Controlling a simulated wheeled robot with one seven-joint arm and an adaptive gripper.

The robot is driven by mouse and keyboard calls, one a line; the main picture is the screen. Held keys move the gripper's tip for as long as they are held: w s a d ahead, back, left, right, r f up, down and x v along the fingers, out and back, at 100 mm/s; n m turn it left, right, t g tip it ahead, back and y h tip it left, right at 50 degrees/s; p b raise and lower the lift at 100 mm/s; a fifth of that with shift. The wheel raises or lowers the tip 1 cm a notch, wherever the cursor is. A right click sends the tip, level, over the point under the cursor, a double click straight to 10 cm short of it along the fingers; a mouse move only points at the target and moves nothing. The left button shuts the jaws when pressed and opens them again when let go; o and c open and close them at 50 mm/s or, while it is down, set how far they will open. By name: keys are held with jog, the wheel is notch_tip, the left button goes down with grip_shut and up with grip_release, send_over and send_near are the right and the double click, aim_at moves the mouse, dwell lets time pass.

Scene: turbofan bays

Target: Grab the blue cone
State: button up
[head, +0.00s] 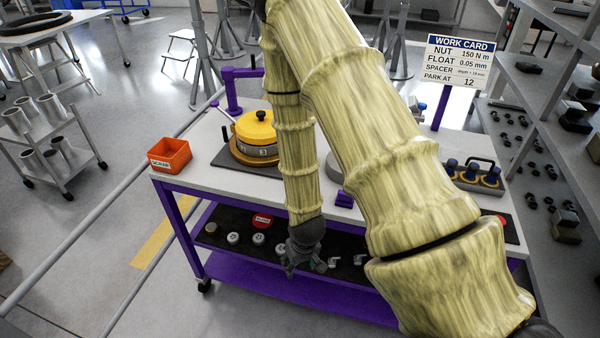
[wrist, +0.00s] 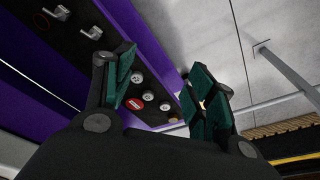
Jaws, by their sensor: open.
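I cannot make out a clear blue cone in either view. Small dark blue pieces with gold bases (head: 472,172) stand in a handled carrier at the right of the white bench top (head: 212,133); their exact shape is too small to tell. My gripper (head: 304,268) hangs at the front of the bench, by the dark lower shelf. In the wrist view my gripper (wrist: 161,82) has its green-padded fingers apart, with nothing between them. Small white round pieces (wrist: 148,95) show beyond the fingers on the dark shelf. My arm hides the middle of the bench.
An orange bin (head: 170,154) stands at the bench's left corner, near a yellow round housing (head: 256,128). The dark shelf (head: 215,210) holds small white caps (head: 258,239), a red label (head: 262,220) and metal fittings (head: 360,260). A work card (head: 458,62) stands at the back. Floor is clear at front left.

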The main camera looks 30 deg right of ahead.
jog(key=w+d+r+m+t, duration=0.1)
jog(key=w+d+r, duration=0.35)
jog(key=r, duration=0.35)
jog(key=w+d+r+t+p, duration=0.1)
jog(key=w+d+r, duration=0.3)
jog(key=r, duration=0.5)
jog(key=w+d+r+m, duration=0.1)
jog(key=w+d+r, duration=0.2)
jog(key=w+r, duration=0.4)
jog(key=shift+w+d+f+h+p, duration=0.15)
jog(key=shift+f+p, duration=0.15)
jog(key=shift+f, duration=0.3)
jog(key=shift+w+d+f+h+p, duration=0.15)
jog(key=shift+f+p, duration=0.15)
jog(key=shift+f, duration=0.25)
jog(key=shift+w+f+p, duration=0.15)
jog(key=shift+f+p, duration=0.15)
jog(key=shift+f, duration=0.3)
jog(key=shift+p+x, duration=1.4)
jog(key=shift+x, duration=1.3)
jog(key=shift+d, duration=0.1)
jog(key=shift+c, duration=0.5)
jog(key=c, duration=0.8)
